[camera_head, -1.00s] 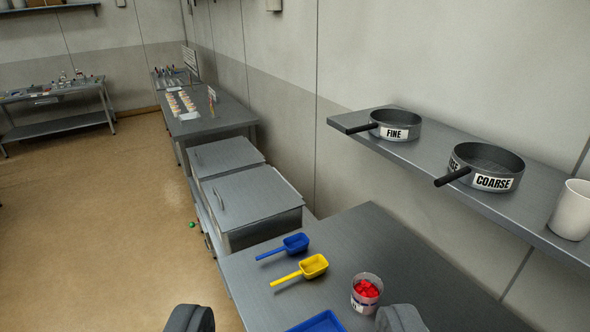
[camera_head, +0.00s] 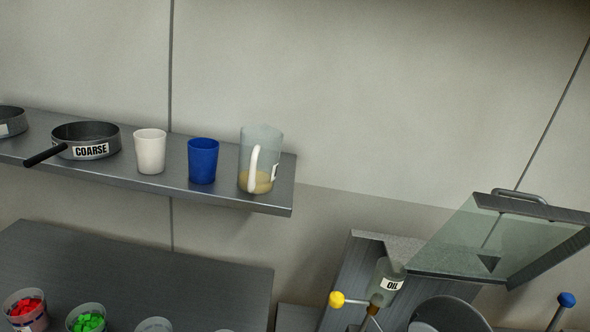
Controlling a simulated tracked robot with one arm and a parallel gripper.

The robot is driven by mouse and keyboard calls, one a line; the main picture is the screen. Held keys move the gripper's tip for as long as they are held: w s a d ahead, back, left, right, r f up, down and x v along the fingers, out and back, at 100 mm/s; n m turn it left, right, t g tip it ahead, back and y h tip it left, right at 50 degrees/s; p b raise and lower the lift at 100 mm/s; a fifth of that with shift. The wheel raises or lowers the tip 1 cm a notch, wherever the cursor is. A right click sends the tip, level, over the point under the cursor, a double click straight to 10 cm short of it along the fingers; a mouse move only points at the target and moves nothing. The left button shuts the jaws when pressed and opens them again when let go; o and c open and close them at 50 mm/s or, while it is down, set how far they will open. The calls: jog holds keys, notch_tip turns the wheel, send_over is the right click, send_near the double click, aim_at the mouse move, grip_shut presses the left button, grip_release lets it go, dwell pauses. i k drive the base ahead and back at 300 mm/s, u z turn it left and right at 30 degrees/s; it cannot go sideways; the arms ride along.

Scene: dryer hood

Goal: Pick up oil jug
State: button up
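A clear jug (camera_head: 258,145) with a white handle stands upright near the right end of the wall shelf. Yellowish liquid lies in its bottom. A white label shows only at its right edge, and I cannot read it. A separate greenish container labelled OIL (camera_head: 388,284) sits lower right, in the machine under the glass hood; its lower part is partly hidden. My gripper is not in view.
On the shelf (camera_head: 230,197), a blue cup (camera_head: 203,161), a white cup (camera_head: 150,151) and a COARSE sieve (camera_head: 87,140) stand left of the jug. The tilted glass hood (camera_head: 490,240) is at right. Below left, a table (camera_head: 150,285) holds red and green tubs (camera_head: 86,318).

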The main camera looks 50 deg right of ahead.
aim_at(260, 146)
jog(key=z, duration=1.95)
jog(key=k, duration=0.7)
jog(key=u, duration=0.8)
jog(key=i, duration=1)
